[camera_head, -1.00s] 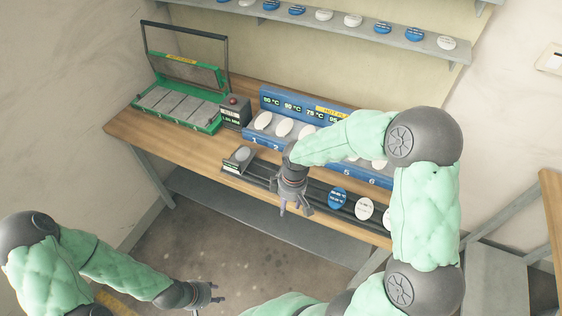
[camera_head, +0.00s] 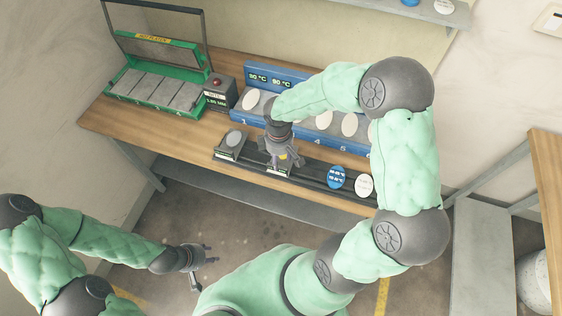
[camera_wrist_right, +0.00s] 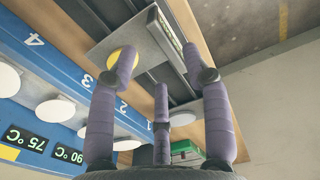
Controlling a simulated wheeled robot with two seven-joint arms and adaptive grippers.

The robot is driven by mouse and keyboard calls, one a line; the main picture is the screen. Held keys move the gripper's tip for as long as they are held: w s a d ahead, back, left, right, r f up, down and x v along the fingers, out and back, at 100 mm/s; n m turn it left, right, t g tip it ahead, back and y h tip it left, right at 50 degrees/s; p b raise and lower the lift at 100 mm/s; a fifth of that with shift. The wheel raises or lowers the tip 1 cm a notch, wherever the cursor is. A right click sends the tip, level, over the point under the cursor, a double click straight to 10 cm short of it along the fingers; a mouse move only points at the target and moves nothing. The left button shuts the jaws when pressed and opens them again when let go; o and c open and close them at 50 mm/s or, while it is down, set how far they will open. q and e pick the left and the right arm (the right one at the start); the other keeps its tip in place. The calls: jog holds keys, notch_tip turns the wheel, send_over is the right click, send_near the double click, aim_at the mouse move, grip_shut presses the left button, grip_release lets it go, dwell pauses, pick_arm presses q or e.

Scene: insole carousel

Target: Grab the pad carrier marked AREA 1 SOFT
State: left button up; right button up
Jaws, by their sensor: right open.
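My right gripper (camera_head: 283,163) is over the dark rail at the bench's front, just right of a small grey pad carrier (camera_head: 231,145) with an oval pad. In the right wrist view its purple fingers (camera_wrist_right: 160,85) are open and empty. A grey carrier plate (camera_wrist_right: 112,38) with a yellow round pad (camera_wrist_right: 123,62) and an edge label (camera_wrist_right: 168,28) lies just beyond the fingertips. The label cannot be read, so I cannot tell which carrier is AREA 1 SOFT. My left gripper (camera_head: 200,267) hangs open and empty over the floor, away from the bench.
A blue heater block (camera_head: 250,120) with white oval pads and temperature displays stands behind the rail. Blue and white discs (camera_head: 337,177) sit along the rail at right.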

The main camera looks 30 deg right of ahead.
jog(key=f, duration=0.3)
jog(key=f+b, duration=0.1)
jog(key=f, duration=0.1)
jog(key=shift+s+a, duration=0.1)
jog(key=shift+a, duration=0.25)
grip_shut()
jog(key=shift+r, duration=0.1)
